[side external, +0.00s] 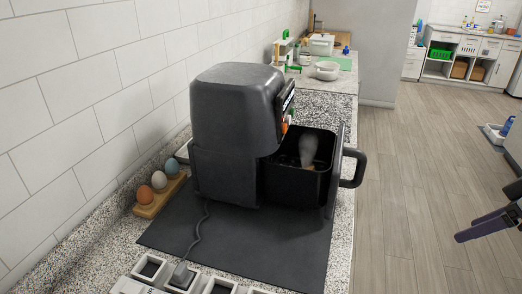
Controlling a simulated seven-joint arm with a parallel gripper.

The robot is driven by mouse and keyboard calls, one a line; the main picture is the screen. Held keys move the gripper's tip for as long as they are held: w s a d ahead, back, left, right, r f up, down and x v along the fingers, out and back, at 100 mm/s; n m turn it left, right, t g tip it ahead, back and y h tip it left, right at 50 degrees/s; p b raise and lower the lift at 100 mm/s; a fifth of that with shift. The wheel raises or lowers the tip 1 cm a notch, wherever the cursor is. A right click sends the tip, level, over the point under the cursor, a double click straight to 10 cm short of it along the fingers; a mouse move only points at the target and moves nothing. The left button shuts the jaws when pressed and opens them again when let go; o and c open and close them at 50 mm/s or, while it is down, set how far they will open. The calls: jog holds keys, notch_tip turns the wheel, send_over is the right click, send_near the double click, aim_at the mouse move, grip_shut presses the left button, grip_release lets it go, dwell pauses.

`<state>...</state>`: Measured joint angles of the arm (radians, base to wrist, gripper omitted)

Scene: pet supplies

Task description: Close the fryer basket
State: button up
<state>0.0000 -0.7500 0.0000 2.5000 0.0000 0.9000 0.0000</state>
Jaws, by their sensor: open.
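The dark grey air fryer (228,120) stands on a dark mat on the counter. Its black basket (297,183) is pulled out to the right, with its open top showing and its front panel and handle (356,168) facing right. A greyish, blurred object (308,150) is inside the basket. My gripper (466,231) is at the right edge of the view, partly cut off. It is open, and it is well apart from the handle, over the floor side of the counter.
The mat (265,258) lies on a speckled counter. An egg holder (158,197) with several eggs is left of the fryer, by the tiled wall. A cable and plug (182,275) are in front. White bowls (327,70) stand behind. The space right of the handle looks clear.

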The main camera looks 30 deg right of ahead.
jog(key=c, duration=0.5)
jog(key=shift+m, duration=0.3)
jog(key=shift+c, duration=1.1)
jog(key=shift+a+m, duration=0.25)
jog(key=shift+m, duration=0.25)
grip_shut()
jog(key=w+a+r+m+y, duration=0.1)
jog(key=w+a+m+y, duration=0.25)
jog(key=m, duration=0.45)
jog(key=w+a+r+m+y, duration=0.2)
jog(key=w+m, duration=0.3)
jog(key=m, duration=0.3)
jog(key=w+d+f+m, duration=0.4)
jog(key=w+d+m, duration=0.5)
jog(key=w+d, duration=0.1)
jog(key=w+a+f, duration=0.7)
jog(key=a, duration=0.1)
jog(key=shift+t+y, duration=0.4)
jog(key=shift+y, duration=0.05)
